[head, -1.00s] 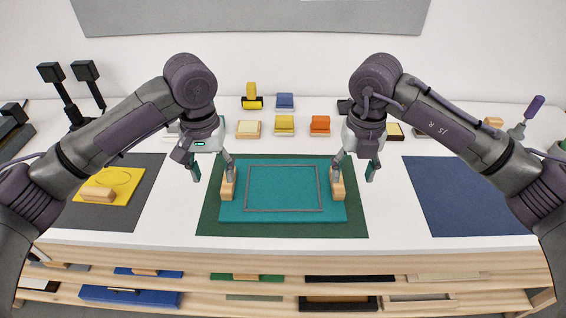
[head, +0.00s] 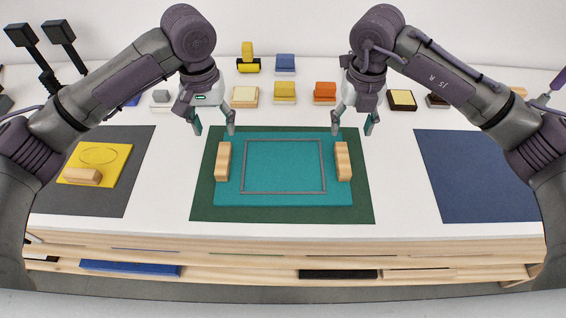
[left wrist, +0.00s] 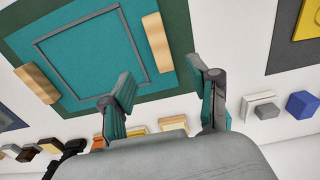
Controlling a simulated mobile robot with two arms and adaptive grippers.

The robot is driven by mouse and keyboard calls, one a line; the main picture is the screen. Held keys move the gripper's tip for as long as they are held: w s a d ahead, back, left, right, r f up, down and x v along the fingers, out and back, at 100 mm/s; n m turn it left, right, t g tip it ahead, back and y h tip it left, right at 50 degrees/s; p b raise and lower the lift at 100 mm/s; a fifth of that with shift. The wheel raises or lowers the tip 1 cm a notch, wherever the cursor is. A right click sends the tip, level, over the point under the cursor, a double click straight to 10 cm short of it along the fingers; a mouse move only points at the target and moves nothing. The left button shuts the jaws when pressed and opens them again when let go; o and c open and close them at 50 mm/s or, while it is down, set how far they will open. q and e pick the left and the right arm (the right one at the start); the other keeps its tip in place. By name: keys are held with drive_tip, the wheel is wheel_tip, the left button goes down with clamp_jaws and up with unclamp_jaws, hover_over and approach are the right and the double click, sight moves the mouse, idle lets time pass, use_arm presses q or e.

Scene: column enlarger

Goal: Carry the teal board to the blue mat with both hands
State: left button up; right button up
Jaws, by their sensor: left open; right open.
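The teal board (head: 282,197) lies flat on the dark green mat (head: 205,205), with a grey outlined rectangle on its top and a wooden handle at each side. The left handle (head: 223,161) and right handle (head: 343,161) stand free. The blue mat (head: 478,176) is bare at the right of the table. My left gripper (head: 213,128) is open and empty, just behind and above the left handle; its open fingers also show in the left wrist view (left wrist: 165,95). My right gripper (head: 353,128) is open and empty, just behind and above the right handle.
A yellow board (head: 108,158) with a wooden handle lies on a grey mat (head: 138,150) at the left. Several small coloured blocks stand along the back, among them an orange one (head: 324,92). White table shows clear between the green and blue mats.

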sight(223, 157)
use_arm(q)
wheel_tip(223, 157, down, 12)
drive_tip(key=shift+s+r, duration=0.15)
drive_tip(key=shift+r, duration=0.1)
use_arm(e)
wheel_tip(223, 157, down, 12)
drive_tip(key=shift+s+r, duration=0.15)
drive_tip(key=shift+r, duration=0.1)
use_arm(q)
drive_tip(key=shift+c, duration=0.3)
use_arm(e)
drive_tip(key=shift+c, duration=0.3)
use_arm(q)
clamp_jaws()
use_arm(e)
clamp_jaws()
